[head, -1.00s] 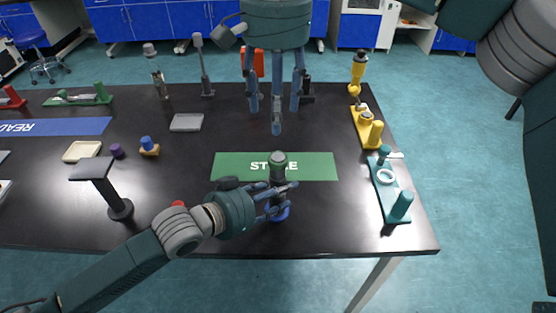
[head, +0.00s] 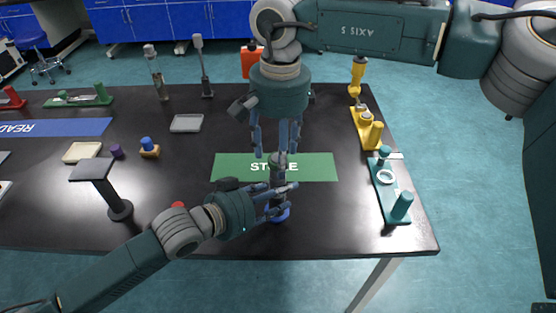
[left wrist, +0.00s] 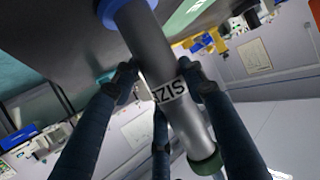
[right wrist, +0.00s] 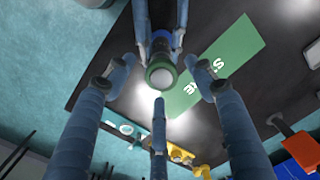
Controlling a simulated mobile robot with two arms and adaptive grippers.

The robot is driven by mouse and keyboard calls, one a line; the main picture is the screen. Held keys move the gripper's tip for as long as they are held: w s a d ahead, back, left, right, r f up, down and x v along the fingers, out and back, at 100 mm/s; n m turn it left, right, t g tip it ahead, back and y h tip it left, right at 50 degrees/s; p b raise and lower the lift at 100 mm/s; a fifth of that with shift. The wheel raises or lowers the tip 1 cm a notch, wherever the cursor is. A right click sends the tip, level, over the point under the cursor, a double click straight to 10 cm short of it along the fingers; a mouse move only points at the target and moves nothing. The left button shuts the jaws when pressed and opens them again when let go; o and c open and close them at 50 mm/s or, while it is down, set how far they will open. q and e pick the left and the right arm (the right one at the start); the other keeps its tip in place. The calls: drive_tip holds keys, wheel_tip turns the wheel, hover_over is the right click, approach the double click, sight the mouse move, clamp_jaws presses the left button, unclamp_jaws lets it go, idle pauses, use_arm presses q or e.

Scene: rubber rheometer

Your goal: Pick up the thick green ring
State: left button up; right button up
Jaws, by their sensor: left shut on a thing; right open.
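A grey cylinder (left wrist: 155,65) stands upright on the black table, with a blue ring (left wrist: 112,10) at its foot. The thick green ring (left wrist: 207,163) sits around its top end; it also shows in the right wrist view (right wrist: 161,62). My left gripper (head: 274,199) is shut on the lower part of the cylinder. My right gripper (head: 275,150) points straight down over the cylinder's top. Its fingers are open and spread around the green ring in the right wrist view (right wrist: 157,78), apparently without touching it. In the head view these fingers partly hide the ring.
A green strip (head: 320,167) with white lettering lies behind the cylinder. A teal rack (head: 387,205) and a yellow rack (head: 366,130) stand at the table's right edge. A black stand (head: 119,207) is at left. The front right table is clear.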

drive_tip(key=shift+f, duration=0.35)
drive_tip(key=c, duration=0.8)
drive_tip(key=shift+a, duration=0.1)
drive_tip(key=shift+r, duration=0.1)
drive_tip(key=shift+r, duration=7.45)
drive_tip(key=shift+c, duration=0.8)
use_arm(q)
drive_tip(key=o, duration=1.3)
drive_tip(key=shift+o, duration=0.2)
